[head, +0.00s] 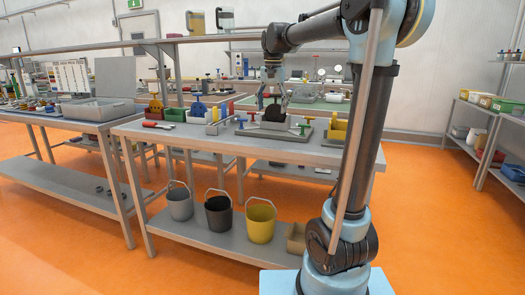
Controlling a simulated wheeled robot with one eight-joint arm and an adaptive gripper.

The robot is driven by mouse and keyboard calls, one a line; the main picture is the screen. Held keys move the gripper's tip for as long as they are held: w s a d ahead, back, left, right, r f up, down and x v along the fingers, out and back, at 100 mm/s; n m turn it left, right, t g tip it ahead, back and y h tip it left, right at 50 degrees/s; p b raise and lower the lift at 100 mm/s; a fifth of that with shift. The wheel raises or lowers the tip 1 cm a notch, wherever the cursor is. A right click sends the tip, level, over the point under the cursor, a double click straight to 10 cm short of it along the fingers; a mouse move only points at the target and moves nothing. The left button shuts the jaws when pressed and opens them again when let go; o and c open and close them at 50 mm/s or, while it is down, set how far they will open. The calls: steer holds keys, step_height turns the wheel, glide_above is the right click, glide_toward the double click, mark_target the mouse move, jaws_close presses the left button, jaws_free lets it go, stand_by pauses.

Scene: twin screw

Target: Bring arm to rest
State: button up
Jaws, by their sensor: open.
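My arm (365,130) rises at the right, with dark links and light blue joints, and reaches left over the grey workbench (190,137). My gripper (272,97) points down above the bench, its fingers apart. A dark part (273,112) on a fixture with coloured handles sits just below the fingers. Whether they touch it is too small to tell. A green handle (304,127) is to its right and a blue handle (240,122) to its left.
Yellow blocks (338,130) and a red-handled tool (157,125) lie on the bench. An overhead shelf (150,41) runs behind. Grey, black and yellow buckets (261,224) stand on the lower shelf. A second bench (75,122) is at left; orange floor is free at right.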

steer(key=s+d+f+n, duration=0.1)
steer(key=s+d+f, duration=0.45)
steer(key=s, duration=0.35)
steer(key=s+d+f+n, duration=0.1)
steer(key=s+d+f, duration=0.45)
steer(key=s, duration=0.35)
steer(key=s+d+f+n+t, duration=0.1)
steer(key=s+d+f, duration=0.3)
steer(key=s+f, duration=1)
step_height(320, 180, down, 4)
steer(key=shift+d+r+n+t, duration=0.1)
steer(key=shift+d+n+t, duration=0.15)
steer(key=shift+n, duration=0.45)
steer(key=shift+w+f, duration=0.25)
steer(key=shift+w, duration=0.2)
